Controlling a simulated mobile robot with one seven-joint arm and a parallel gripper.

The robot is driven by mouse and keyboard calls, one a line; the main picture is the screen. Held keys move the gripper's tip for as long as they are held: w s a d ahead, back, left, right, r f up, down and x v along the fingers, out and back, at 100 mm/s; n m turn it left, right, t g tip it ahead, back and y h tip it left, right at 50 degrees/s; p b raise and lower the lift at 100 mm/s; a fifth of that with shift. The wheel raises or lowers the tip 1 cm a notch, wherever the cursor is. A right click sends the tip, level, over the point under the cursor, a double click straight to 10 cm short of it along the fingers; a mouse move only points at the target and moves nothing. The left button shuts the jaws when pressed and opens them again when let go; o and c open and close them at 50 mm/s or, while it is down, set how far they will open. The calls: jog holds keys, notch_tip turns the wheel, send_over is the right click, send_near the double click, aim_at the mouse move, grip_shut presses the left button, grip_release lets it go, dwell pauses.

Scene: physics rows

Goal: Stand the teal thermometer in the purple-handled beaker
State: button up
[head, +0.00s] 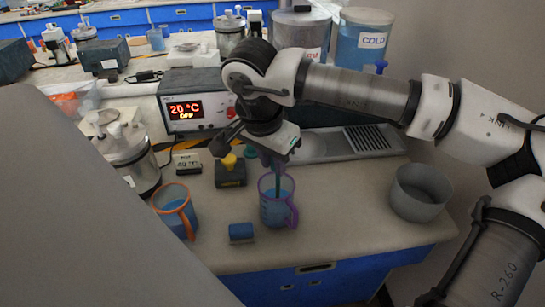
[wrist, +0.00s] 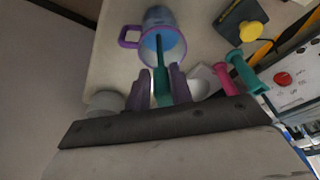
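The purple-handled beaker (head: 268,212) stands upright on the bench with blue liquid in it. It also shows at the top of the wrist view (wrist: 163,18), its purple handle to the left. My gripper (head: 275,160) is above the beaker, pointing down. In the wrist view its two purple-grey fingers (wrist: 160,88) are closed around the teal thermometer (wrist: 161,62). The thermometer (head: 277,184) hangs about upright, its lower part over or inside the beaker's mouth. Whether its tip touches the bottom is hidden.
An orange-handled beaker (head: 174,208) and a small blue block (head: 241,231) are to the left. A grey bowl (head: 421,192) is at right. Behind are a yellow-knobbed dark block (head: 230,175) and a heater unit reading 20 °C OFF (head: 196,103). The bench front is mostly clear.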

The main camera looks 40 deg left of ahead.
jog(key=o, duration=0.4)
jog(key=b+v, duration=0.1)
jog(key=v, duration=1.3)
jog(key=shift+s+f, duration=0.1)
dwell(0.4)
